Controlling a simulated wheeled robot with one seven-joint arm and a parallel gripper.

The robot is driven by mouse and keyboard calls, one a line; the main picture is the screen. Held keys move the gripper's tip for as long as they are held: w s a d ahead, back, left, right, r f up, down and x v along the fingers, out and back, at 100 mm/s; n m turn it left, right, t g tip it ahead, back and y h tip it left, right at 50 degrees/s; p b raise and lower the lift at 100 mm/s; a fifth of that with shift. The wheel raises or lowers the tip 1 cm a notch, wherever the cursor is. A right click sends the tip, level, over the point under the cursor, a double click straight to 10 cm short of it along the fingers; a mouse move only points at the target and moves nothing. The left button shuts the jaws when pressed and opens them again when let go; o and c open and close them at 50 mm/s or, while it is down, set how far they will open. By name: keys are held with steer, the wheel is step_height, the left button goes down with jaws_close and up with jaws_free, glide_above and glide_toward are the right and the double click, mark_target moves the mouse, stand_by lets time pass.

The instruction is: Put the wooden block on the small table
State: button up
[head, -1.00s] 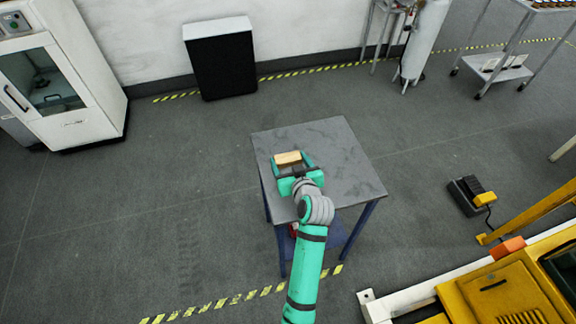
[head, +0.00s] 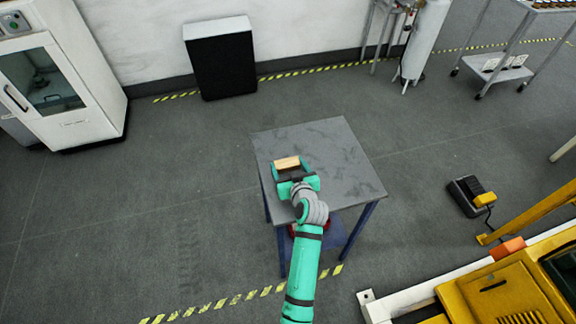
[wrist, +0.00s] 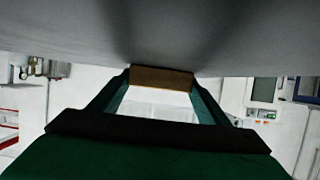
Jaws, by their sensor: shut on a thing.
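The wooden block (head: 287,163) is a small light-brown bar over the left part of the small table (head: 340,165), which has a grey top and blue legs. My gripper (head: 289,168), green with dark parts, is shut on the block. In the wrist view the block (wrist: 161,78) sits between the two fingertips, its far edge against or very close to the grey table top (wrist: 160,35). I cannot tell for sure whether it touches. The block's underside is hidden.
The table top around the block is otherwise bare. A red thing (head: 292,230), partly hidden by my arm, is on the lower shelf. A yellow machine (head: 510,290) stands at the lower right, with a black and yellow pedal (head: 470,195) on the floor.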

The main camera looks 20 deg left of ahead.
steer(key=o, duration=1.1)
steer(key=shift+s+r, duration=0.1)
steer(key=shift+r, duration=0.1)
steer(key=v, duration=1.1)
steer(key=shift+s+d+r, duration=0.1)
steer(key=shift+s+d, duration=0.2)
